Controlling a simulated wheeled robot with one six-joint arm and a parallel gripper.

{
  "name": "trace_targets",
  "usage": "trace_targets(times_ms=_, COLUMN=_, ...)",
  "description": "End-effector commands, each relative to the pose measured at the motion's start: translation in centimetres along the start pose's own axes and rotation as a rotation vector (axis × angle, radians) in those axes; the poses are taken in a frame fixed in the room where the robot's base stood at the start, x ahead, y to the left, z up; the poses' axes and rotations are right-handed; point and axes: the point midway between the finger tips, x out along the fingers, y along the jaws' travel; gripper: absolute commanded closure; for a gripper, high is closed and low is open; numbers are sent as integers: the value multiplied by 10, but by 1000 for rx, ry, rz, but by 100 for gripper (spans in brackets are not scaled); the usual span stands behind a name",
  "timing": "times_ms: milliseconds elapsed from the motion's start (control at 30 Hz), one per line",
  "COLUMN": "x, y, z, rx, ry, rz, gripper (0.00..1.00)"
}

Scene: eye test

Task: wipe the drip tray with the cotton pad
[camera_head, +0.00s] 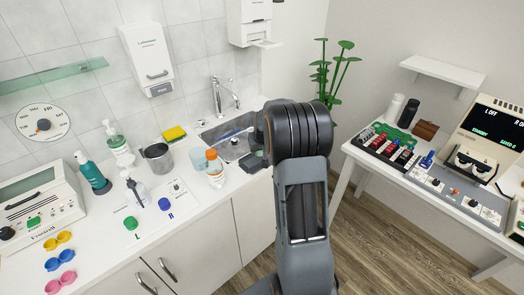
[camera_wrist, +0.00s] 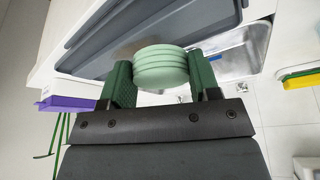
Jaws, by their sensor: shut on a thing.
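My gripper (camera_wrist: 162,78) is shut on a pale green, round, ridged thing (camera_wrist: 160,67), which looks like the cotton pad. It sits between the two dark green fingers. A flat grey tray with raised edges (camera_wrist: 205,22), likely the drip tray, lies just beyond the pad in the wrist view. A faint brownish patch shows on it beside the pad. I cannot tell whether the pad touches the tray. In the head view my arm hides most of this spot, and the pad cannot be made out.
The steel sink (camera_head: 225,135) is beside the gripper, with a tap (camera_head: 218,97). A plant (camera_head: 325,75) and a side table (camera_head: 355,155) are right of my arm.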

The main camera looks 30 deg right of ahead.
Motion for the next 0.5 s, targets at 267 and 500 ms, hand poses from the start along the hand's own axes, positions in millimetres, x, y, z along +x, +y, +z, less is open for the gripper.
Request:
trace_targets(times_ms=267, x=-26, y=-3, z=-11, rx=-4, ry=0, rz=-2, gripper=62)
trace_targets(times_ms=500, x=-46, y=-5, z=-19, rx=-7, ry=0, rz=-4, gripper=62)
